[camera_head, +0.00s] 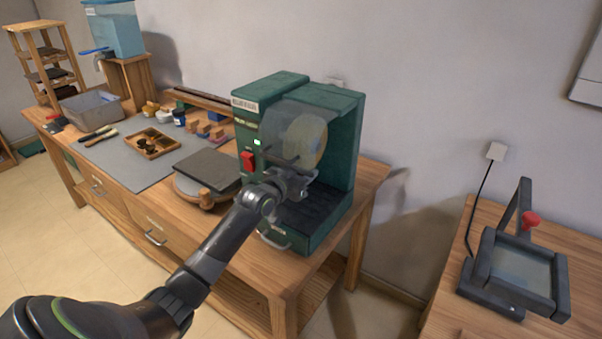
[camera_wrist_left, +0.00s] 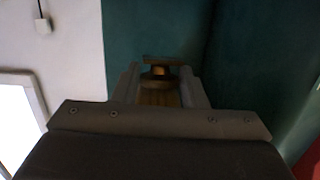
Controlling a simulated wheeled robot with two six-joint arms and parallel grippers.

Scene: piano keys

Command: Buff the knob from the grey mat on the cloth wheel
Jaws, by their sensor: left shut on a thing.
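The cloth wheel (camera_head: 306,140) is a pale yellowish disc inside the green buffing machine (camera_head: 265,92), partly seen through a clear shield. My left gripper (camera_head: 298,186) is at the machine's open front, just below and in front of the wheel. In the left wrist view it is shut on a small brass-coloured knob (camera_wrist_left: 158,71), held between the fingertips. In the head view the knob is too small to make out, and I cannot tell whether it touches the wheel. A dark grey square mat (camera_head: 210,168) lies on a round wooden stand left of the machine. My right gripper is out of view.
A green light and red switch (camera_head: 248,161) are on the machine's front. Left on the bench are a larger grey sheet (camera_head: 128,166), a wooden tray of small dark pieces (camera_head: 152,143), brushes, and a grey bin (camera_head: 92,108). A black-framed device (camera_head: 515,270) stands on the right table.

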